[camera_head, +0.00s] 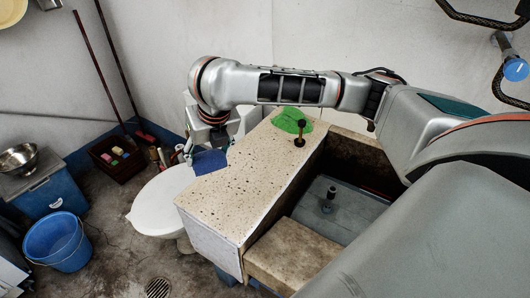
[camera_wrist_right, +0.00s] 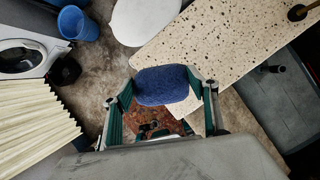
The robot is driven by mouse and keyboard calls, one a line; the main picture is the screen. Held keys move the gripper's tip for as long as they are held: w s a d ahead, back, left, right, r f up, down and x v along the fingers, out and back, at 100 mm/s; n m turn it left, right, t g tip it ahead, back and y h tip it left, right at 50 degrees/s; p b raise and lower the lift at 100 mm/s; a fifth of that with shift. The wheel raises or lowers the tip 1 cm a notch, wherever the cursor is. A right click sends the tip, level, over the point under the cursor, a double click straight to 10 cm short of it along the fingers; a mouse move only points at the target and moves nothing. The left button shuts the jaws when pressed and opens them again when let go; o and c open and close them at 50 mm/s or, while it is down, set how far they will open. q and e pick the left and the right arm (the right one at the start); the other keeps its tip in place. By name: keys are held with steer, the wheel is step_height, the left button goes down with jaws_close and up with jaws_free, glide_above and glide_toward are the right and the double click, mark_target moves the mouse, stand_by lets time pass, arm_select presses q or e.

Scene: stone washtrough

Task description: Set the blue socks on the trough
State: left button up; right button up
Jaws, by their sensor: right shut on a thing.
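The blue socks (camera_head: 210,161) are a folded dark blue bundle at the far left edge of the speckled stone trough (camera_head: 235,185). My right gripper (camera_head: 207,149) reaches over from the right and is shut on them. In the right wrist view the socks (camera_wrist_right: 162,86) sit between the two fingers of the gripper (camera_wrist_right: 170,88), partly over the floor and partly in front of the edge of the trough (camera_wrist_right: 215,40). I cannot tell whether they touch the stone. My left gripper is not in view.
A green cloth (camera_head: 291,120) and a dark tap (camera_head: 300,131) are at the trough's far end. A white round stool (camera_head: 158,203) stands left of the trough. A blue bucket (camera_head: 58,242) is on the floor. The middle of the speckled top is clear.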

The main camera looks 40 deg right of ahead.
steer(key=w+d+r+n+y+p, duration=0.1)
steer(key=w+d+r+n+p, duration=0.1)
steer(key=w+d+r+n, duration=0.25)
steer(key=shift+n, duration=0.55)
steer(key=f, duration=0.6)
steer(key=s+d+f, duration=0.1)
steer(key=f, duration=0.6)
steer(key=s+f, duration=0.1)
steer(key=f, duration=0.5)
steer(key=shift+d+f, duration=0.3)
steer(key=shift+f, duration=0.1)
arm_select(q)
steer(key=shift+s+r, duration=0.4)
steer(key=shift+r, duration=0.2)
arm_select(e)
steer(key=shift+w+f, duration=0.1)
steer(key=shift+f, duration=0.3)
steer(key=o, duration=1.2)
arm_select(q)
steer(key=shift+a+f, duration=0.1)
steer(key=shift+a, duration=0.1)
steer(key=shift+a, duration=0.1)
